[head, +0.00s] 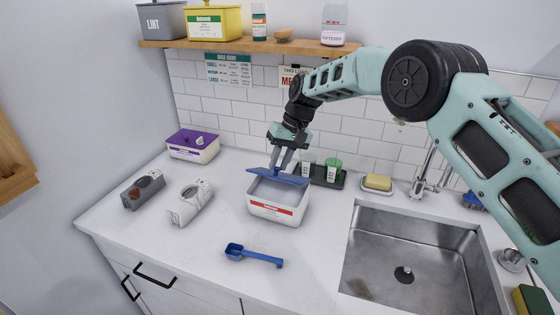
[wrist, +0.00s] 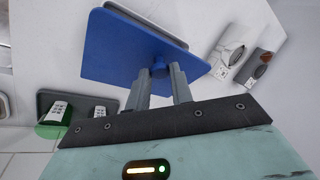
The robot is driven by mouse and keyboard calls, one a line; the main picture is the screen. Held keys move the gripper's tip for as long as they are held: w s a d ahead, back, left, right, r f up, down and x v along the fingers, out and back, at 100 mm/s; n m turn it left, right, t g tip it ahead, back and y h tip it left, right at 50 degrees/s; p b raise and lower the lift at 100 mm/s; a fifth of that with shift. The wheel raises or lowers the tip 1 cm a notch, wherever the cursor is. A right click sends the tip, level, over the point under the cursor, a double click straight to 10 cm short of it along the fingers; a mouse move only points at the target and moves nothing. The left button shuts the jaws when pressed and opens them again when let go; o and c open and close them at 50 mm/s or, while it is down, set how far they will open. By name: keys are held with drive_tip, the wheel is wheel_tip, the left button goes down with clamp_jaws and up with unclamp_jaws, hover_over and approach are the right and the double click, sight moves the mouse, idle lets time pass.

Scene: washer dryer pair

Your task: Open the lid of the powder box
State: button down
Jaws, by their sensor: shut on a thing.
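The white powder box (head: 277,210) with a red label stands on the counter, left of the sink. Its blue lid (head: 290,179) is raised and tilted over the back of the box, and part of the box's inside shows in front of it. My gripper (head: 281,163) comes down from above and is shut on the lid's small blue knob. In the wrist view the fingers (wrist: 159,80) hold the knob (wrist: 159,69) between them, and the blue lid (wrist: 125,45) hides most of the box. I cannot tell whether the lid's far edge touches the rim.
A purple-lidded box (head: 193,146) and two cartons stand left. A blue scoop (head: 254,256) lies in front. A dark tray (head: 330,177) with small containers is close behind to the right, beside a soap dish (head: 377,184) and the sink (head: 415,260). A shelf (head: 245,44) hangs above.

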drive_tip(key=shift+a+r, duration=0.1)
drive_tip(key=c, duration=1.2)
unclamp_jaws()
drive_tip(key=b+v, duration=0.3)
drive_tip(key=v, duration=1.4)
drive_tip(key=shift+r, duration=0.1)
